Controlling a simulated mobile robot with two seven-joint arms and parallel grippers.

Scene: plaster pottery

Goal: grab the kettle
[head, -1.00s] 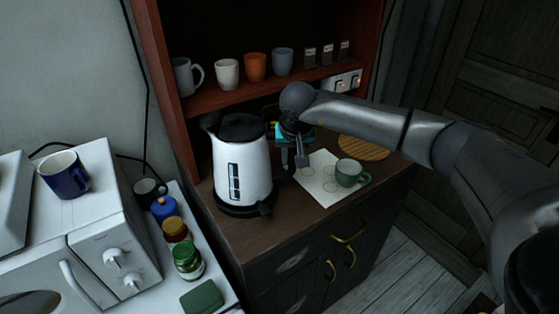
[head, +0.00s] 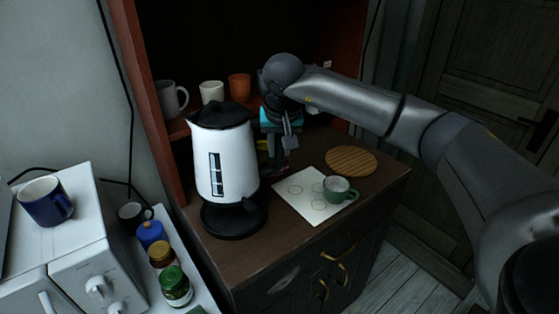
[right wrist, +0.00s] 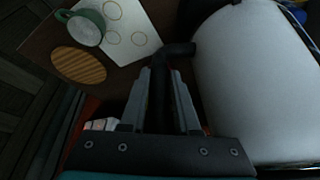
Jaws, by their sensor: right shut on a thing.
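The white kettle (head: 224,162) with a black lid is raised a little above its black round base (head: 234,219) on the brown cabinet top, tilted slightly. My right gripper (head: 283,160) is on the kettle's right side, shut on its black handle. In the right wrist view the two fingers of the gripper (right wrist: 162,88) close around the dark handle, and the white kettle body (right wrist: 255,80) fills the right. The handle is mostly hidden in the head view. My left gripper is not in view.
A green cup (head: 337,190) stands on a white sheet (head: 309,207) with rings, near a round wooden board (head: 351,160). Mugs line the shelf behind, including an orange one (head: 239,87). Jars (head: 175,287) and a blue mug (head: 45,201) are at left.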

